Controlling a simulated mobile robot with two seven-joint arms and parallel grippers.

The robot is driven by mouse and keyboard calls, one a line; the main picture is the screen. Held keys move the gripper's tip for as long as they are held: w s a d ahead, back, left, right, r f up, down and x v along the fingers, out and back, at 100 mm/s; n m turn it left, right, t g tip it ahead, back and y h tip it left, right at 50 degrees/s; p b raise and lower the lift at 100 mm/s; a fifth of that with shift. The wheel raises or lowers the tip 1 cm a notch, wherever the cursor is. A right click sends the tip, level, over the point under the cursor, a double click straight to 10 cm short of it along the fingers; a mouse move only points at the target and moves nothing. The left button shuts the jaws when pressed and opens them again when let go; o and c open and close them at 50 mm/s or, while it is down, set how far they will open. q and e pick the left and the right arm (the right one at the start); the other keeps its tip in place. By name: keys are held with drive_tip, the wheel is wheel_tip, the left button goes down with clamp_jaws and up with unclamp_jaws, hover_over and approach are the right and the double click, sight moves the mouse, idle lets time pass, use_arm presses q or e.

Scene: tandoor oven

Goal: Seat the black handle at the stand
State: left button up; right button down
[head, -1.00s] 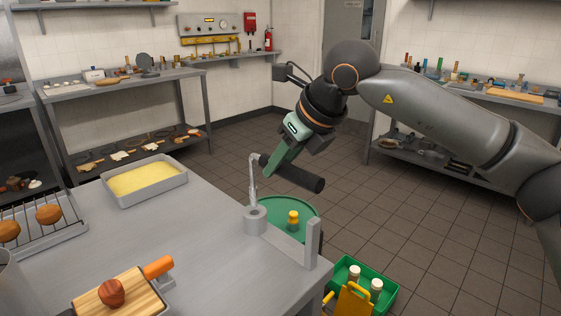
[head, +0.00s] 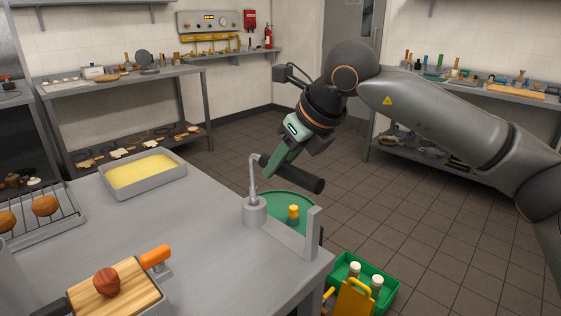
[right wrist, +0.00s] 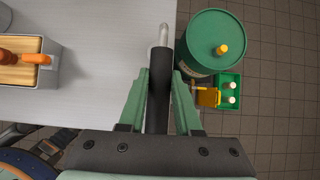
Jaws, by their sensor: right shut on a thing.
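My right gripper (head: 277,162) is shut on the black handle (head: 308,181), a thick dark cylinder held tilted above the table's right edge. A thin metal rod (head: 252,178) comes from the handle's left end and bends down to the grey cup (head: 255,212) of the stand. Whether its lower end is inside the cup or just over it is hard to tell. The stand also has a flat bar and an upright plate (head: 313,233) at its right end. In the right wrist view the handle (right wrist: 158,100) lies between both fingers. My left gripper is not in view.
A green drum (head: 293,200) with a yellow-capped knob stands beyond the table edge. A green crate (head: 385,295) with white-topped bottles is on the right. A cutting board (head: 125,290), a yellow-filled tray (head: 146,174) and a rack (head: 50,228) occupy the left. The table's middle is clear.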

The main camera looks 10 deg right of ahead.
drive_tip(key=shift+f+b, duration=1)
drive_tip(key=shift+f, duration=0.2)
drive_tip(key=shift+f+b, duration=0.35)
drive_tip(key=shift+f, duration=0.1)
drive_tip(key=c, duration=0.5)
unclamp_jaws()
drive_tip(key=shift+r, duration=0.1)
drive_tip(key=shift+p+v, duration=0.65)
drive_tip(key=shift+v, duration=1.3)
drive_tip(key=shift+p+v, duration=0.65)
drive_tip(key=shift+v, duration=1.35)
